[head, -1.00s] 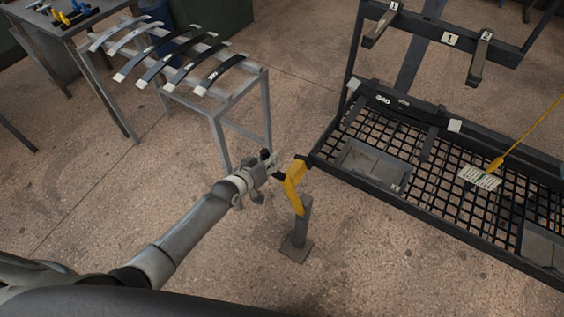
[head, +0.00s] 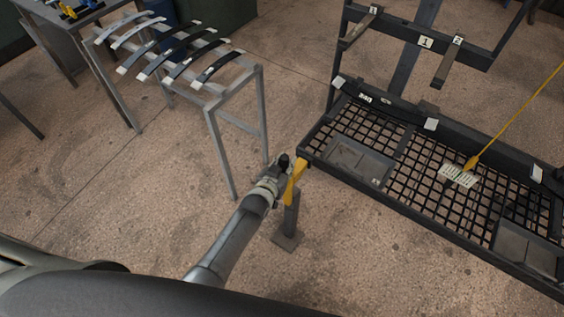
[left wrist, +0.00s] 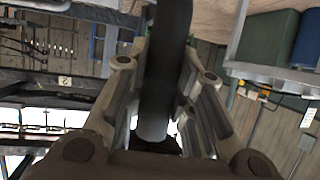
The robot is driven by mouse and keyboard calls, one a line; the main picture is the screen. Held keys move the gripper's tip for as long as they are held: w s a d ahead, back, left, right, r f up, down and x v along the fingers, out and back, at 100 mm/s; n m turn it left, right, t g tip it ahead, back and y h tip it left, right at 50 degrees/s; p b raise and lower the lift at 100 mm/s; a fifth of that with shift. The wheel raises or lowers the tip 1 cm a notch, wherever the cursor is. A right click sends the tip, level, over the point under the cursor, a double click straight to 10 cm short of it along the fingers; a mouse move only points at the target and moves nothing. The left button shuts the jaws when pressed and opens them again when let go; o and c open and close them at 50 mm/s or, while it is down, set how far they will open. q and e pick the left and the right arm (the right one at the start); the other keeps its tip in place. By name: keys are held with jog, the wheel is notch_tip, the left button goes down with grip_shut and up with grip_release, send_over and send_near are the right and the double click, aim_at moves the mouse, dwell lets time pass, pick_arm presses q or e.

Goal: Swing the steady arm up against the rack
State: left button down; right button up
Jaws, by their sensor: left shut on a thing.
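The steady arm (head: 296,184) is a yellow bar on a short dark post (head: 290,219) that stands on the floor at the rack's near left corner. Its upper end shows right beside the corner of the black mesh rack (head: 389,200); I cannot tell whether they touch. My left gripper (head: 283,168) is shut at the arm's upper end, on its dark handle. In the left wrist view the two fingers (left wrist: 160,85) close around this dark round handle (left wrist: 167,60). Part of the yellow bar is hidden behind the gripper. My right gripper is not in view.
A grey metal stand (head: 213,98) with several curved leaf springs is at the upper left. Numbered hooks (head: 446,60) stick out of the rack's upper beam. A yellow rod with a tag (head: 459,176) hangs over the mesh. The floor around the post is clear.

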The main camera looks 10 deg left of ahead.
pick_arm(q)
jog(key=shift+d, duration=0.25)
jog(key=c, duration=1.2)
grip_release()
jog(key=shift+d, duration=0.15)
jog(key=shift+s, duration=0.1)
jog(key=shift+a, duration=0.2)
jog(key=shift+s, duration=0.3)
jog(key=v, duration=1.1)
jog(key=shift+r, duration=0.2)
jog(key=shift+s, duration=0.15)
